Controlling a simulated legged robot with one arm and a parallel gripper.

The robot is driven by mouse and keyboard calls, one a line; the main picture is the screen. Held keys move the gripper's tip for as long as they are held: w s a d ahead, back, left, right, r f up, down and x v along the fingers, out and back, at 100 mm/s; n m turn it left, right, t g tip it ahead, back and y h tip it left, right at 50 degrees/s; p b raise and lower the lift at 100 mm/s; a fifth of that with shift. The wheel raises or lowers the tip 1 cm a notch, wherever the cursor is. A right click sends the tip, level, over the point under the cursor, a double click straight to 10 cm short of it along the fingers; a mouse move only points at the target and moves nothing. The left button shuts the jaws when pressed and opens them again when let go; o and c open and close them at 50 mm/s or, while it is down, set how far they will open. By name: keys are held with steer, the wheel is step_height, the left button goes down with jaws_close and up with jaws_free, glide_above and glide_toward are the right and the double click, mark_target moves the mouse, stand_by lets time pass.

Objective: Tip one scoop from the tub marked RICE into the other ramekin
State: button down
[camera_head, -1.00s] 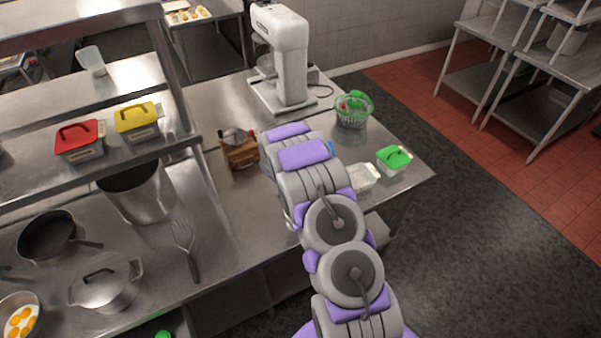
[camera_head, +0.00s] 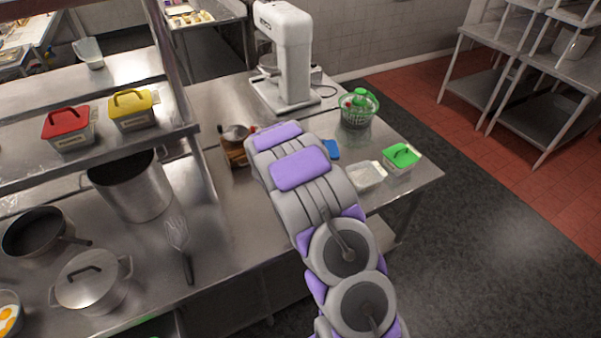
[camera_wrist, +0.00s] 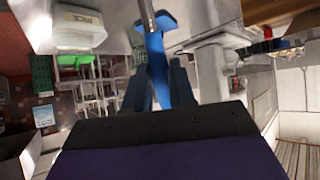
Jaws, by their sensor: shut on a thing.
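In the wrist view my gripper (camera_wrist: 157,78) is shut on the blue handle of a scoop (camera_wrist: 154,50). Its metal shaft runs up out of the top of the picture, so the bowl and any contents are hidden. A whitish tub (camera_wrist: 82,27) with a label that seems to read RICE shows at the upper left, apart from the fingers. In the head view an open, clear-white tub (camera_head: 366,178) stands on the counter right of my arm; its label is not legible there. My gripper is hidden behind my arm in that view. I cannot make out any ramekin.
A green-lidded tub (camera_head: 401,159) stands near the counter's right corner. A blue flat thing (camera_head: 332,150), a green basket (camera_head: 357,110), a white mixer (camera_head: 287,55) and a brown holder (camera_head: 236,150) surround my arm.

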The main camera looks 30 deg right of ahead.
steer(key=shift+s+a+t+h+b, duration=0.1)
steer(key=shift+s+t+h+b, duration=0.3)
steer(key=shift+b, duration=2.2)
steer(key=shift+b, duration=0.35)
steer(key=shift+s+a+b, duration=0.3)
steer(key=shift+a+b, duration=0.1)
steer(key=shift+b, duration=0.75)
steer(key=shift+s+a+r+t+h+b, duration=0.15)
steer(key=shift+t+h+b, duration=0.3)
steer(key=shift+b, duration=0.65)
steer(key=shift+s+a+t+b, duration=0.2)
steer(key=shift+t+b, duration=0.05)
steer(key=shift+b, duration=0.9)
steer(key=s+a+t+h+b, duration=0.1)
steer(key=b, duration=0.3)
steer(key=shift+s+a+r+t+h+b, duration=0.25)
steer(key=shift+h+b, duration=0.2)
steer(key=shift+b, duration=0.75)
steer(key=shift+s+r, duration=0.1)
steer(key=shift+r, duration=0.05)
